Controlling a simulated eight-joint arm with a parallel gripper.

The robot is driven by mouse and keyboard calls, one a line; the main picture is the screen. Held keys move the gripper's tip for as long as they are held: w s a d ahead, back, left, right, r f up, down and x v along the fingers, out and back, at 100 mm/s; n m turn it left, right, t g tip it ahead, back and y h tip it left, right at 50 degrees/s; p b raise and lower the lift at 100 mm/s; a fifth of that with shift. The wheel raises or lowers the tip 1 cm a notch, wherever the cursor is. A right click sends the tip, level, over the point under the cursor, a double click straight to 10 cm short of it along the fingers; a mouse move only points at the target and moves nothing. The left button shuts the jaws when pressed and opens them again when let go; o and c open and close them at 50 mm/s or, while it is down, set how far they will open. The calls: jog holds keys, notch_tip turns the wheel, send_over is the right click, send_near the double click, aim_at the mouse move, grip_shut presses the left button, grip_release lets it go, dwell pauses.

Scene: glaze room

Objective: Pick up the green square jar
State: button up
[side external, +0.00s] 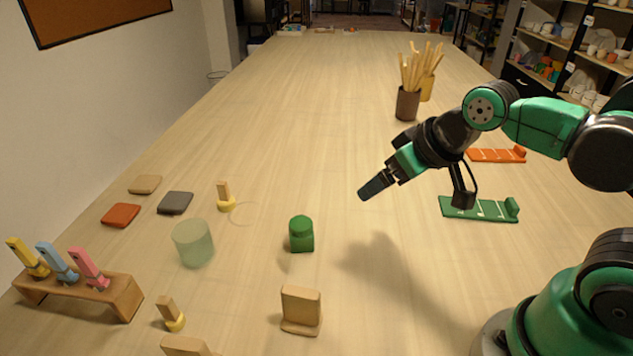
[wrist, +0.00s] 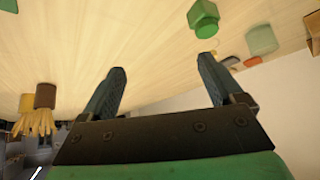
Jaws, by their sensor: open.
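The green square jar (side external: 301,235) stands upright on the table near the middle of the side external view, with a rounder green top. It also shows in the wrist view (wrist: 203,18) at the top, beyond the right fingertip. My gripper (side external: 366,191) is above the table, up and to the right of the jar, apart from it. In the wrist view my gripper (wrist: 161,72) has its two fingers spread with nothing between them but bare table.
A pale green translucent cylinder (side external: 193,243) stands left of the jar, and a wooden block (side external: 301,310) in front of it. A wooden rack (side external: 80,290) holds colored tools. Tool cups (side external: 407,104) stand farther back. A green ruled tray (side external: 480,209) lies right. The table's far middle is clear.

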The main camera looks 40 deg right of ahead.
jog(key=n+g+y, duration=0.3)
jog(key=n+y, duration=0.3)
send_near(304, 222)
jog(key=a, duration=0.1)
jog(key=w+f+n+y, duration=0.1)
jog(key=n+y, duration=0.1)
jog(key=w+f+n+y, duration=0.1)
jog(key=f+n, duration=0.1)
jog(key=n, duration=0.1)
jog(key=w+a+f+n+g+y, duration=0.1)
jog(key=f+n+y, duration=0.1)
jog(key=shift+w+f+n+y, duration=0.15)
jog(key=shift+f+n+y, duration=0.1)
jog(key=shift+n+y, duration=0.05)
jog(key=shift+s+a+f+n+g+y, duration=0.1)
jog(key=shift+s+f+n+g+y, duration=0.15)
jog(key=shift+f+n+y, duration=0.6)
jog(key=shift+n, duration=0.25)
jog(key=shift+x, duration=2.7)
jog(key=shift+r, duration=0.1)
jog(key=shift+c, duration=0.2)
grip_shut()
